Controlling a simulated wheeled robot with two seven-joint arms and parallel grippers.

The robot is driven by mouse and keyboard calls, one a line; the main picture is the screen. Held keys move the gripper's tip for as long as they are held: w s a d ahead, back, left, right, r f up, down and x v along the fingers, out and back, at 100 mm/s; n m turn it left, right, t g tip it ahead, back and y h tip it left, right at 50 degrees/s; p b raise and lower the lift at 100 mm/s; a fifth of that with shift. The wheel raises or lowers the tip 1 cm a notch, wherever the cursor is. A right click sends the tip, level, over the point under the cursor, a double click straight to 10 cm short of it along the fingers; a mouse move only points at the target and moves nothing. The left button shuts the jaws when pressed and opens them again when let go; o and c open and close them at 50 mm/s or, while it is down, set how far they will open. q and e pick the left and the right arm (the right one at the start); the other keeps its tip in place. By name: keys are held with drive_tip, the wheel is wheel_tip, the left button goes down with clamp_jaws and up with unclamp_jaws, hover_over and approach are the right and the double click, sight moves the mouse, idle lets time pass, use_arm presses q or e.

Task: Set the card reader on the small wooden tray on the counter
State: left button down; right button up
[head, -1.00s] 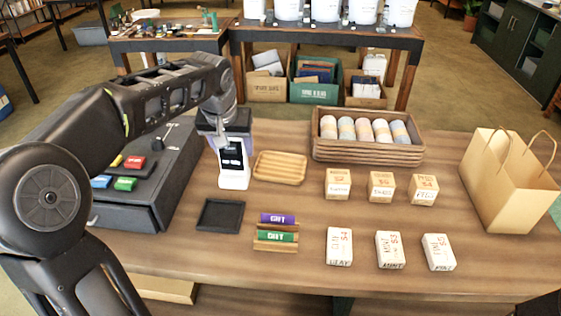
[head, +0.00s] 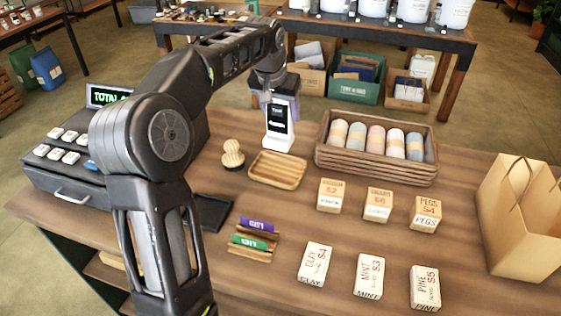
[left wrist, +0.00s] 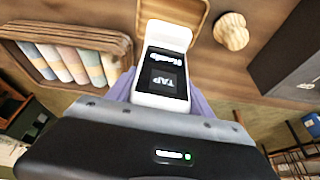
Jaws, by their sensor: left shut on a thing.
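The white card reader (head: 279,128), with a dark lit screen, is upright in my left gripper (head: 282,96). The lilac fingers are shut on its upper part. The small wooden tray (head: 277,170) is empty on the counter. In the head view the reader's foot shows right at the tray's back edge; I cannot tell how high it is above the counter. In the left wrist view the reader (left wrist: 163,66) fills the middle between the fingers, and part of the tray (left wrist: 199,14) shows beyond it. My right gripper is not in view.
A wooden stamp-like knob (head: 232,155) stands just left of the tray. A crate of rolled goods (head: 375,165) is close on the right. A black pad (head: 212,212), a card stand (head: 254,240), small boxes (head: 330,195) and a paper bag (head: 518,220) are on the counter (head: 450,165).

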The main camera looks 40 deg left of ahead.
sight(278, 135)
use_arm(q)
wheel_tip(278, 135, down, 6)
drive_tip(key=shift+a+r+p, duration=0.1)
drive_tip(key=shift+r+p, duration=0.05)
drive_tip(key=shift+p, duration=0.15)
wheel_tip(278, 135, down, 4)
drive_tip(key=shift+r+p, duration=0.25)
drive_tip(key=shift+p, duration=0.05)
drive_tip(key=shift+f, duration=0.1)
drive_tip(key=shift+f, duration=0.1)
drive_tip(key=shift+f, duration=0.15)
drive_tip(key=shift+c, duration=2)
unclamp_jaws()
drive_tip(key=shift+s, duration=0.1)
